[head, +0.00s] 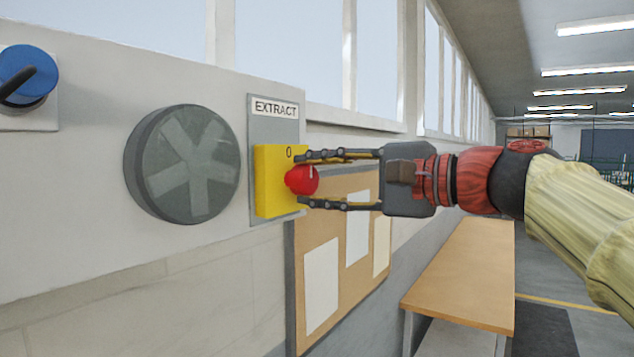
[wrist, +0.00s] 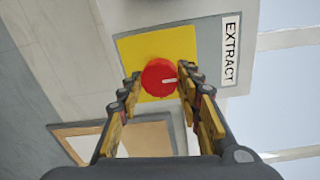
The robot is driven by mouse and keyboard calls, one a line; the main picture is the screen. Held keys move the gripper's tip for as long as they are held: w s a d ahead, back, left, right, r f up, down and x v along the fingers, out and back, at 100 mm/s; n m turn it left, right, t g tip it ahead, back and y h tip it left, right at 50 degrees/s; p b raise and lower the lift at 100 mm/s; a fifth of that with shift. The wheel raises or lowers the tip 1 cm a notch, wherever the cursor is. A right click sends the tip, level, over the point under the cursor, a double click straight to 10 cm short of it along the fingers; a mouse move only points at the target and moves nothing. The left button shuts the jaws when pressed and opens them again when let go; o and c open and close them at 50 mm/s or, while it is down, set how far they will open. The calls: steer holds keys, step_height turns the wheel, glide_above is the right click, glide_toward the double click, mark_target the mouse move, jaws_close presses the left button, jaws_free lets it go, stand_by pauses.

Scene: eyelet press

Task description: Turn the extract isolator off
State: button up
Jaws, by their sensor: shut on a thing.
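The extract isolator is a yellow plate (head: 270,192) with a round red knob (head: 301,180), under the label EXTRACT (head: 275,109). A "0" is printed at the top of the plate. My gripper (head: 304,179) is shut on the red knob, one finger above it and one below. In the wrist view the knob (wrist: 158,78) sits between the fingertips (wrist: 160,86). Other markings on the plate cannot be made out.
A round grey vent (head: 183,164) is on the wall left of the isolator. A blue rotary switch (head: 27,77) is at the far left. A pinboard with papers (head: 340,250) hangs below, and a wooden bench (head: 465,275) stands along the wall at right.

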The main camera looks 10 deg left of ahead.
steer(key=o, duration=1.1)
steer(key=shift+o, duration=0.3)
steer(key=v, duration=1.2)
